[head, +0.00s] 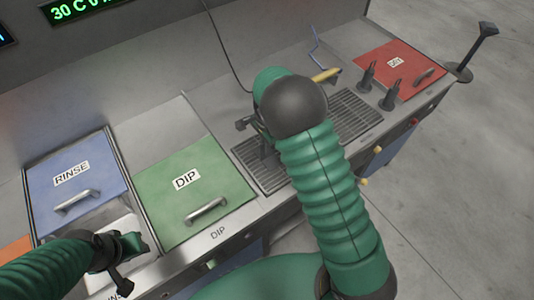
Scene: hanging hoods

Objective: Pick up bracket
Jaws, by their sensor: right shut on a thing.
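My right gripper (256,134) is over the left part of a slotted metal grate. My own forearm and dark wrist joint hide much of it. It is shut on a small dark piece, which seems to be the bracket (265,149). The bracket's outline is mostly hidden, and I cannot tell whether it touches the grate. My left gripper (122,262) is at the lower left, in front of the blue RINSE lid and left of the green DIP lid. I cannot tell whether its jaws are apart.
The grate (355,116) is set in the counter. Left of it are the DIP lid (190,190) and RINSE lid (75,180), with raised handles. Two dark upright fixtures (378,85) and a red lid (402,68) stand at the right. A cable hangs behind.

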